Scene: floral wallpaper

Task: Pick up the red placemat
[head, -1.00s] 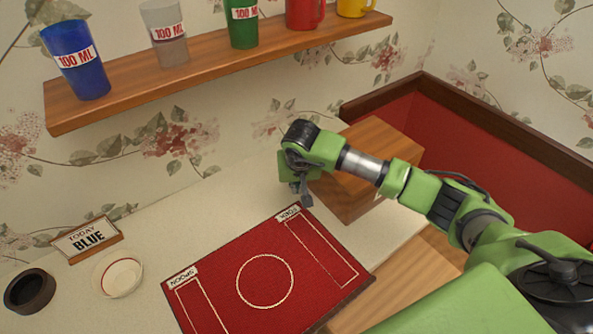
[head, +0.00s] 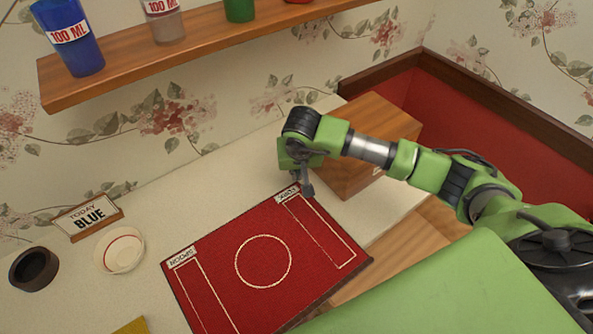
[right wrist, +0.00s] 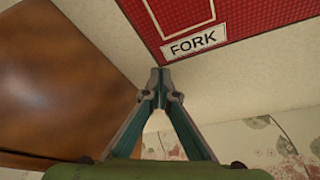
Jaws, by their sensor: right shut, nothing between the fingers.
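The red placemat (head: 225,262) lies flat on the pale counter in the head view, with a white circle outline, a "SPOON" label at its left and a "FORK" label at its far right corner. In the right wrist view its FORK corner (right wrist: 240,20) shows at the top. My right gripper (head: 307,191) is shut and empty, pointing down by the FORK label. In the right wrist view its fingertips (right wrist: 160,72) meet just short of the placemat's edge. Whether they touch the counter I cannot tell. My left gripper is not in view.
A wooden box (head: 350,178) stands right behind my right gripper. A "TODAY BLUE" sign (head: 88,216), a white bowl (head: 119,250) and a dark round container (head: 33,269) stand at left. A shelf (head: 180,55) with cups hangs above. A yellow thing (head: 131,326) shows at the bottom edge.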

